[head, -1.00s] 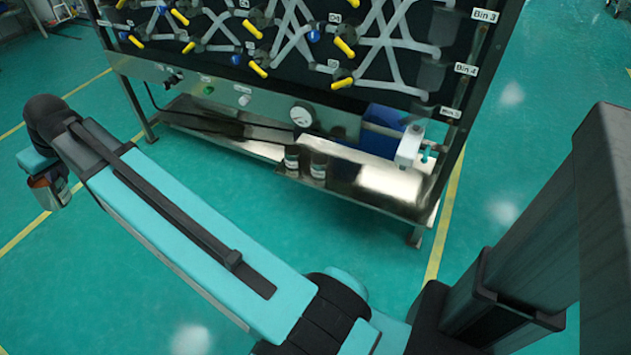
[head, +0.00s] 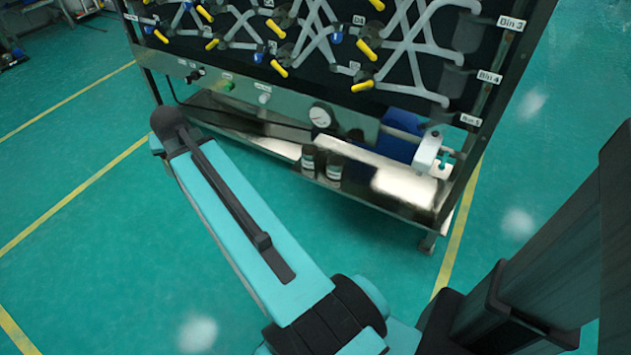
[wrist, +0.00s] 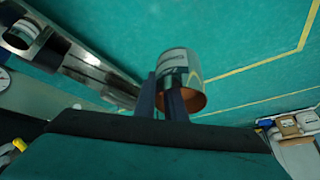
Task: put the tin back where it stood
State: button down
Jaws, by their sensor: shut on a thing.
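The tin (wrist: 178,65) is a shiny metal cylinder with a pale label and a copper-coloured open end, seen in the wrist view. My gripper (wrist: 168,98) is shut on it, with the dark fingers against its side. The tin hangs over green floor, apart from the shelf. In the head view the tin and my gripper are hidden behind my arm. The steel lower shelf (head: 392,204) of the sieve machine lies to the right of my arm's far end. Where the tin stood cannot be told from these frames.
A gauge (head: 321,116) and yellow-handled valves are above. Floor in front is clear.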

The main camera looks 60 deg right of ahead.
jog(key=s+d+f+m+g+h, duration=0.1)
jog(key=s+d+f+m+g, duration=0.35)
jog(key=s+d, duration=0.65)
jog(key=s+d+f+m+g+h, duration=0.1)
jog(key=s+d+f+m+h, duration=0.1)
jog(key=s+d+f+m, duration=0.65)
jog(key=s+d+f+m+g+y, duration=0.1)
jog(key=s+d+f+m, duration=0.1)
jog(key=s, duration=0.8)
jog(key=s+d+f+m+g+p, duration=0.1)
jog(key=s+d+f+m, duration=0.1)
jog(key=s, duration=0.8)
jog(key=s+d+f+m+g+y, duration=0.1)
jog(key=s+d+f+m+g, duration=0.1)
jog(key=s, duration=0.8)
jog(key=shift+s+d+f+m+y+p, duration=0.25)
jog(key=shift+d+f+m, duration=0.4)
jog(key=shift+d, duration=0.55)
jog(key=shift+w+d+f, duration=0.1)
jog(key=shift+d+f, duration=0.05)
jog(key=shift+w+d+f+b, duration=0.2)
jog(key=shift+w+d+b, duration=0.45)
jog(key=shift+w+d, duration=1.15)
jog(key=shift+w+d+f+b, duration=0.2)
jog(key=shift+w+d+b, duration=0.5)
jog(key=shift+d, duration=2.1)
jog(key=shift+w+d+f+b, duration=0.2)
jog(key=shift+w+d+b, duration=0.75)
jog(key=shift+d, duration=1.35)
